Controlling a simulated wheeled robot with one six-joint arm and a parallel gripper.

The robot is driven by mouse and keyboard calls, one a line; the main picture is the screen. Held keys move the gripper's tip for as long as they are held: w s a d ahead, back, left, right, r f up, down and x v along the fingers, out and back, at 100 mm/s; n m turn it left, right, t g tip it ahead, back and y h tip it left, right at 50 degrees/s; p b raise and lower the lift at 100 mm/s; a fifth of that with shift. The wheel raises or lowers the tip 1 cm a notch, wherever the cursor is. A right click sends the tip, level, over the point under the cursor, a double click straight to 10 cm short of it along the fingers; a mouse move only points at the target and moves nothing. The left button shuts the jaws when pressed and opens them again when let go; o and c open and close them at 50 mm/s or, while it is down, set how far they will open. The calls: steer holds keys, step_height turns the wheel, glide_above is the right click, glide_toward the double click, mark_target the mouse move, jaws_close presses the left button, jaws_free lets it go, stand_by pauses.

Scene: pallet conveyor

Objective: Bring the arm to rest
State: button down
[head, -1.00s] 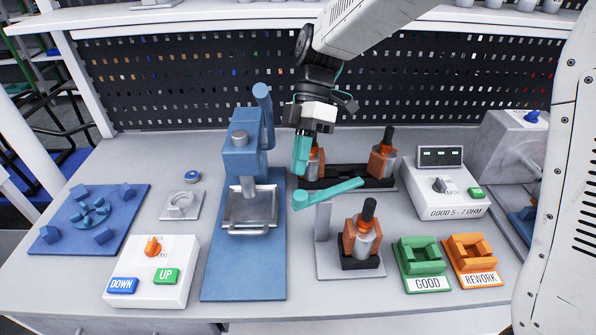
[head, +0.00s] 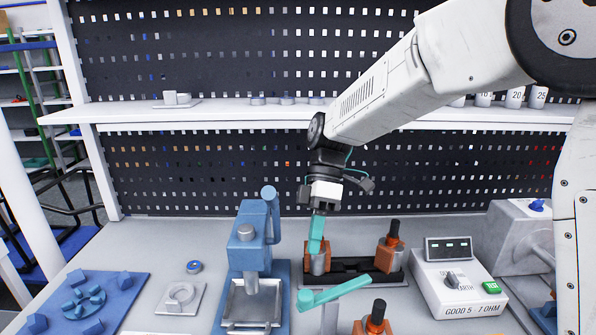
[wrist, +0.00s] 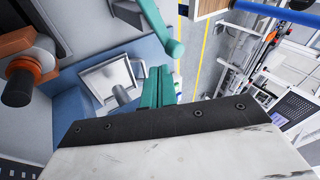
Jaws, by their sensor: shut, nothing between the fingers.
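My gripper (head: 315,235) hangs from my white arm in the middle of the head view, above the bench. Its teal fingers are together with nothing between them. In the wrist view the shut teal fingers (wrist: 158,85) point over the blue press (wrist: 75,60).
A teal lever (head: 335,291) stands in front of the gripper. The blue press (head: 247,250) is to its left. More orange parts (head: 389,250) and a test box (head: 460,285) are to the right. A shelf (head: 220,112) runs behind the arm.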

steer(key=s+d+r+m+t+h, duration=0.2)
steer(key=s+d+m+t, duration=0.6)
steer(key=s+d+m, duration=1.1)
steer(key=s+d+r, duration=0.2)
steer(key=d, duration=0.1)
steer(key=shift+s+d+r, duration=0.15)
steer(key=shift+s+d, duration=0.1)
steer(key=shift+d, duration=0.05)
